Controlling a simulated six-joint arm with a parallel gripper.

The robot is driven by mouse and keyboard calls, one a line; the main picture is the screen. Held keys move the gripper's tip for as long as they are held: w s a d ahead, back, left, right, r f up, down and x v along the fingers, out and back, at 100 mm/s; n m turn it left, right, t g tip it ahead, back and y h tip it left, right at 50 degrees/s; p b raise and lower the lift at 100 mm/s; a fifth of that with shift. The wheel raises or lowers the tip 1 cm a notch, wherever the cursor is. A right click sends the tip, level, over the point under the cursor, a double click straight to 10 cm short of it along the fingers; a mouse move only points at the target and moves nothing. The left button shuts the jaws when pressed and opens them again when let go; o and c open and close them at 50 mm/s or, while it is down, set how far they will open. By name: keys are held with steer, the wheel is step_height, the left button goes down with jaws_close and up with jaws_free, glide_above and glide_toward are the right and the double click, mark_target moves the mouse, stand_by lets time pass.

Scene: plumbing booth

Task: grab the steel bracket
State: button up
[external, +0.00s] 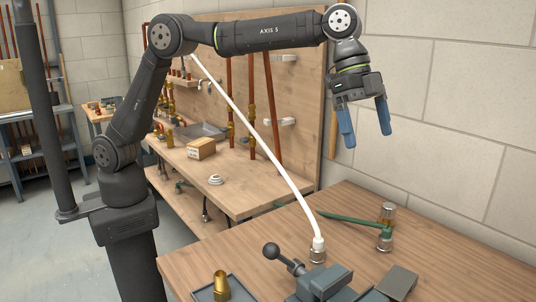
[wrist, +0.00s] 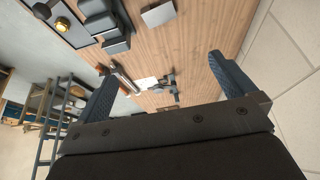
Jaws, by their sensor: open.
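A flat grey metal piece (external: 398,282) lies on the near wooden table, right of the vise; it may be the steel bracket, but I cannot tell its shape for sure. A grey square piece (wrist: 158,14), likely the same one, shows at the top of the wrist view. My gripper (external: 366,130) is open and empty, its blue fingers pointing down high above the back of the table. In the wrist view my gripper (wrist: 162,75) has its fingers wide apart, with nothing between them at their level.
A grey vise (external: 318,284) and a tray with a brass fitting (external: 221,287) sit at the table's front. A white hose (external: 262,148) ends in a fitting (external: 317,255). A block wall (external: 450,120) stands close behind my gripper.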

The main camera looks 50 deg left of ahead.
steer(key=n, duration=0.2)
glide_toward(387, 276)
steer(key=f, duration=0.2)
steer(key=shift+s+d+f+t, duration=0.25)
steer(key=shift+s+t, duration=0.05)
steer(key=shift+s, duration=0.1)
steer(key=shift+w+d+x, duration=0.1)
steer(key=shift+w+x, duration=0.05)
steer(key=shift+x, duration=1.4)
steer(key=shift+w+d+x, duration=0.1)
steer(key=shift+w+x, duration=0.05)
steer(key=shift+x, duration=1.35)
steer(key=shift+r, duration=0.15)
steer(key=c, duration=0.8)
